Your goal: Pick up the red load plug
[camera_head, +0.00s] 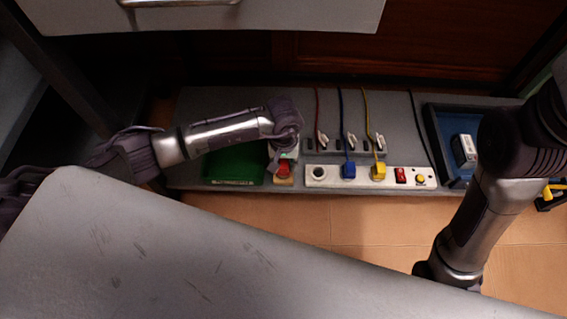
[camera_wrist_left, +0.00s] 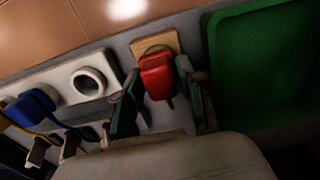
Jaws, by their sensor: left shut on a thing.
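The red load plug (camera_head: 283,169) stands on a small wooden block (camera_head: 284,181) just left of the white socket strip (camera_head: 328,185). It also shows in the left wrist view (camera_wrist_left: 157,77), over the wooden block (camera_wrist_left: 158,44). My left gripper (camera_wrist_left: 163,88) has one finger on each side of the red plug and is shut on it. The plug still appears to be at the block; I cannot tell whether it is lifted. My right arm comes in at the right of the head view, but its fingertips are not clearly seen.
A green tray (camera_head: 234,163) lies left of the plug. The strip holds a blue plug (camera_head: 348,170) and a yellow plug (camera_head: 378,172), with an empty round socket (camera_head: 318,172) at its left end. A blue tray (camera_head: 449,112) with a white box (camera_head: 464,150) is at right.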

